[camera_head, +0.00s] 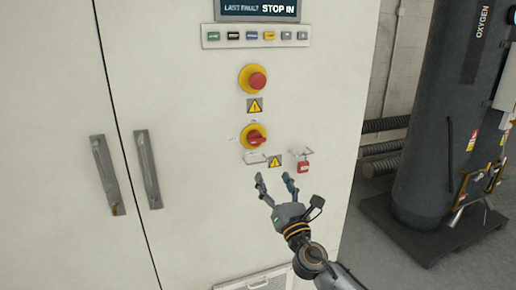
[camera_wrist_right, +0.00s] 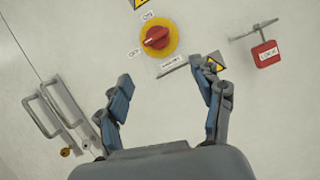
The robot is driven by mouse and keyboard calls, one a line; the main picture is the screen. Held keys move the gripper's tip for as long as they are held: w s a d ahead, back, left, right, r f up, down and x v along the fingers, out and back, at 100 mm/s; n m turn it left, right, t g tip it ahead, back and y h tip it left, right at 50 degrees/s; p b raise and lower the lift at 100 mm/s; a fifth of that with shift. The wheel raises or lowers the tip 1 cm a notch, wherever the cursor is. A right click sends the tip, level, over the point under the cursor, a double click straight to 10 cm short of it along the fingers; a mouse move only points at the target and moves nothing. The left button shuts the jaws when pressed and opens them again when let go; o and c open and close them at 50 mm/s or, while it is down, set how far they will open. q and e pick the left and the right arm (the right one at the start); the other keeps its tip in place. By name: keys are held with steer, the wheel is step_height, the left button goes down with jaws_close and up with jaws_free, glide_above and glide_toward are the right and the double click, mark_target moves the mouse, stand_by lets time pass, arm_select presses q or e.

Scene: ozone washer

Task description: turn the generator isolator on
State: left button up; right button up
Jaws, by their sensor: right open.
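The generator isolator (camera_head: 255,137) is a red rotary handle on a round yellow plate on the white cabinet door. It also shows in the right wrist view (camera_wrist_right: 157,38), with ON lettering above it and OFF lettering to its left; its handle points toward the OFF side. My right gripper (camera_head: 276,181) is open and empty, below the isolator and apart from it. Its two fingers show in the right wrist view (camera_wrist_right: 165,95), with the isolator beyond and above them. My left gripper is not in view.
A red padlock (camera_head: 303,167) labelled LOCK hangs on a bracket right of the isolator. A red emergency stop button (camera_head: 257,81) sits above it, below a row of small buttons (camera_head: 255,36). Door handles (camera_head: 148,170) are at left. A dark oxygen tank (camera_head: 445,120) stands at right.

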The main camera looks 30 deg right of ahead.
mark_target(257, 143)
steer(key=x, duration=0.4)
steer(key=p+x, duration=0.1)
steer(key=x, duration=0.3)
steer(key=p+x, duration=0.1)
steer(key=x, duration=0.3)
steer(key=shift+w+r, duration=0.15)
steer(key=shift+r, duration=0.3)
steer(key=shift+w+d+r+p, duration=0.1)
steer(key=shift+w+r+p, duration=0.15)
steer(key=shift+w, duration=0.4)
steer(key=shift+c, duration=0.2)
steer(key=c, duration=0.9)
